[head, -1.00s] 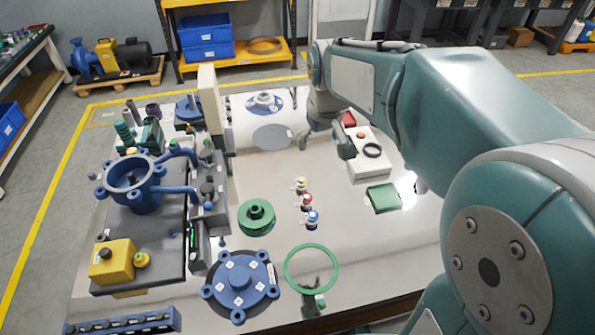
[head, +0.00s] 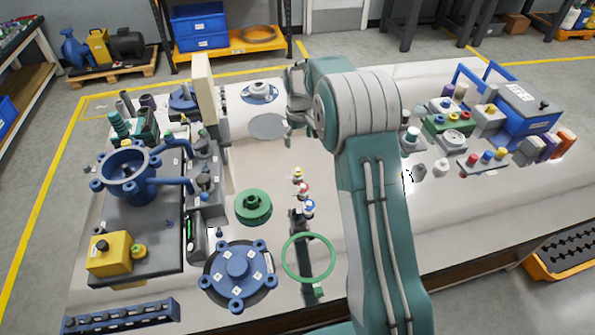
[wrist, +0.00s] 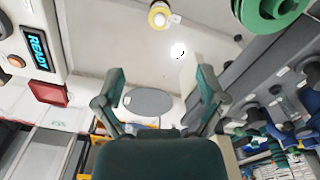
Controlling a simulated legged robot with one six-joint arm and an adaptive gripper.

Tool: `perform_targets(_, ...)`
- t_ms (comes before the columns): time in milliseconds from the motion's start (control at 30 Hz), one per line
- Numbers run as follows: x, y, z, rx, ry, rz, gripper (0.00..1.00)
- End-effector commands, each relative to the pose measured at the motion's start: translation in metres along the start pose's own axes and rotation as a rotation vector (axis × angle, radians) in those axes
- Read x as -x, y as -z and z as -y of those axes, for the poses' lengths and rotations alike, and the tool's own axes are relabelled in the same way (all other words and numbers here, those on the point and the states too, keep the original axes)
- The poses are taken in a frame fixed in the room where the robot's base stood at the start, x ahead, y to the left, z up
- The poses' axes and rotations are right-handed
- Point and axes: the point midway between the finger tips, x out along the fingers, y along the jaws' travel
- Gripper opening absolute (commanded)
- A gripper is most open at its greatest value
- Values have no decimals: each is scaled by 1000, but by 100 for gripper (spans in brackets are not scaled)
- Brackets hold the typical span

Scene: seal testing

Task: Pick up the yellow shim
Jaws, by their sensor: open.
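The small yellow-topped shim (head: 298,173) with a white tag sits on the light table, at the far end of a short row with a red one (head: 303,190) and a blue one (head: 308,208). In the wrist view the yellow shim (wrist: 158,14) shows as a ring at the top edge, partly cut off. My gripper (head: 301,132) hangs above the table beyond the shim, apart from it. In the wrist view its two fingers (wrist: 161,82) are spread with nothing between them.
A green flanged part (head: 252,206) and a green ring (head: 309,258) lie near the row. A flat grey disc (head: 268,126) lies left of my gripper. A blue pump body (head: 127,172) and a tall pale post (head: 203,93) stand to the left.

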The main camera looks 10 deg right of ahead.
Motion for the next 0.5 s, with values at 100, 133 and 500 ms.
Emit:
perform_targets(100,-16,6,-3,12,6,13,90)
perform_targets(133,-18,6,-3,14,6,15,90)
perform_targets(500,-67,6,-3,16,8,19,90)
